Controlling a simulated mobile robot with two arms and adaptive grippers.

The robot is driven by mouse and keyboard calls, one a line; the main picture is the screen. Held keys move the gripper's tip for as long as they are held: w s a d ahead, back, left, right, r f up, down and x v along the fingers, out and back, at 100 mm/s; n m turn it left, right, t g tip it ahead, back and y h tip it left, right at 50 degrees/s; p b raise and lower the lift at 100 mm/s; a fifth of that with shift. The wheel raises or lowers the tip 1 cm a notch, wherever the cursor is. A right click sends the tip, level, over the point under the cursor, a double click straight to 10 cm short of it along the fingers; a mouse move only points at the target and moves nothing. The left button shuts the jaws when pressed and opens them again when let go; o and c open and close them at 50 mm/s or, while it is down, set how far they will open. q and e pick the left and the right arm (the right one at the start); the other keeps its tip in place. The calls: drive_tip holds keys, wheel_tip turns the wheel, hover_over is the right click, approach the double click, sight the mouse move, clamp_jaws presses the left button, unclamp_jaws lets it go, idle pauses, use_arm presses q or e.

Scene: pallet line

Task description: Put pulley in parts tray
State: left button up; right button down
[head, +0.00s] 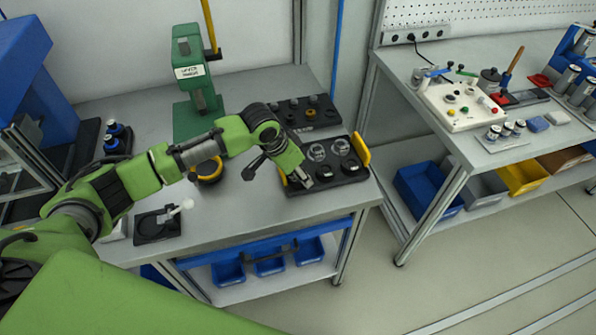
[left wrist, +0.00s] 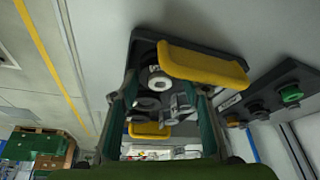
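The black parts tray (head: 335,186) with yellow end handles lies at the front right of the workbench. It holds two clear-topped round parts at the back and dark round parts in front. My left gripper (head: 303,181) is low over the tray's left end. In the left wrist view its two fingers (left wrist: 166,100) stand wide apart, with no part visibly clamped between them. Beyond them are the tray (left wrist: 148,37), a pale-ringed round part (left wrist: 159,81) and grey metal parts (left wrist: 180,105). I cannot tell which part is the pulley. My right gripper is out of view.
A green press (head: 190,75) stands at the back of the bench. A dark tray of small parts (head: 306,112) lies behind the parts tray. A black-and-yellow round item (head: 207,172) and a small black stand (head: 158,228) are left. A second bench (head: 500,150) is across a gap.

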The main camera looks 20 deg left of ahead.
use_arm(q)
drive_tip(key=shift+r, duration=0.1)
drive_tip(key=b+v, duration=0.1)
drive_tip(key=v, duration=1.1)
drive_tip(key=shift+d, duration=0.1)
